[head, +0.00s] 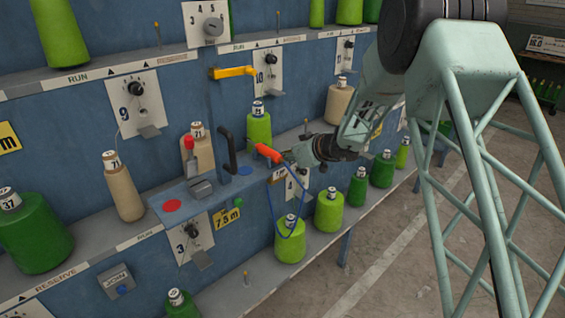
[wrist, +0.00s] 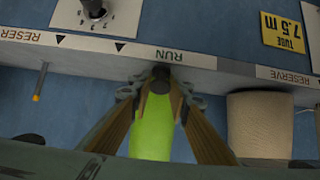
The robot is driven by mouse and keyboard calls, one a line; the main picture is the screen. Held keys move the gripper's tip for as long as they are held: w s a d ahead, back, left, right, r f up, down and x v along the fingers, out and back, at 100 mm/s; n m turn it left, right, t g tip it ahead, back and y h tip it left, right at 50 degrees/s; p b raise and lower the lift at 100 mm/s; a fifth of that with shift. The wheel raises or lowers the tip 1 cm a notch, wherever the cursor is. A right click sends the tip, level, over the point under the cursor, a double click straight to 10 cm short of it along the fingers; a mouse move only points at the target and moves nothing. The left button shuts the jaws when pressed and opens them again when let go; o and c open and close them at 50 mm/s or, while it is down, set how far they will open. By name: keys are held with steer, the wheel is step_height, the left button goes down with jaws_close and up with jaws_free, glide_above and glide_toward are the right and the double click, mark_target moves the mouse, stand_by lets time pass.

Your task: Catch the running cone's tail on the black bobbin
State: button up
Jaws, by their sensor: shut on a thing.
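My gripper (head: 287,156) is at the middle ledge, in front of a bright green cone (head: 258,127). In the wrist view, its brown fingers (wrist: 160,90) close on a small dark round piece (wrist: 160,77) that looks like the black bobbin. The bright green cone (wrist: 150,140) shows between and beyond the fingers, by the RUN label (wrist: 170,56); the fingers hide its sides. In the head view, an orange-red piece (head: 267,152) with a looping blue cord (head: 279,212) shows at the gripper's tip; I cannot tell whether it is held. No loose yarn tail is clear.
A beige cone (head: 197,150) stands left on the ledge, also in the wrist view (wrist: 258,125). A black upright handle (head: 229,152), a red-knobbed lever (head: 188,147) and a yellow bracket (head: 232,72) are nearby. Several green cones stand on the lower shelf.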

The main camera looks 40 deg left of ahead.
steer(key=shift+w+a+b, duration=0.25)
steer(key=shift+a+b, duration=0.2)
steer(key=shift+a, duration=0.75)
steer(key=shift+a, duration=0.4)
stand_by(2.0)
steer(key=shift+d, duration=0.2)
steer(key=shift+s+d, duration=0.2)
steer(key=shift+d, duration=0.95)
steer(key=shift+s+d, duration=0.2)
steer(key=shift+d, duration=0.9)
steer(key=shift+d, duration=0.1)
